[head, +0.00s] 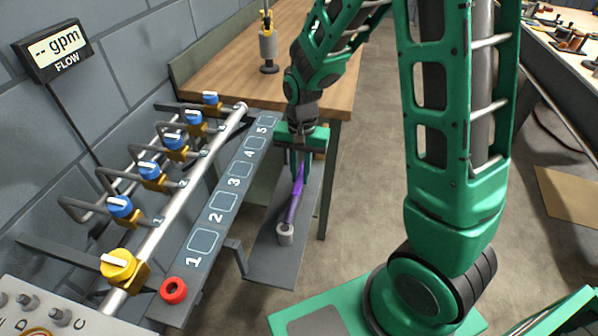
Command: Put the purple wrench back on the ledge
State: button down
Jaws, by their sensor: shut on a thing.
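The purple wrench (294,204) is in the head view, lying lengthwise over the low grey ledge (277,263) beside the numbered panel. Its near end is at a small grey cylinder (285,233) on the ledge; I cannot tell whether the cylinder is part of the wrench. My gripper (299,172) is above the ledge, pointing down, and shut on the wrench toward its far end. The fingertips and that end are partly hidden by the gripper body. I cannot tell whether the wrench touches the ledge.
The panel numbered 1 to 5 (225,196) runs left of the ledge, with a red ring (173,290) at its near end. Beyond it is a pipe (178,211) with several blue-handled valves and a yellow one (119,267). A wooden bench (225,75) stands behind. Open floor lies right.

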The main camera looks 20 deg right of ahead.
jog(key=c, duration=1.6)
grip_release()
jog(key=r, duration=1)
jog(key=shift+w+d+r, duration=0.15)
jog(key=shift+w+r, duration=0.1)
jog(key=shift+r, duration=0.15)
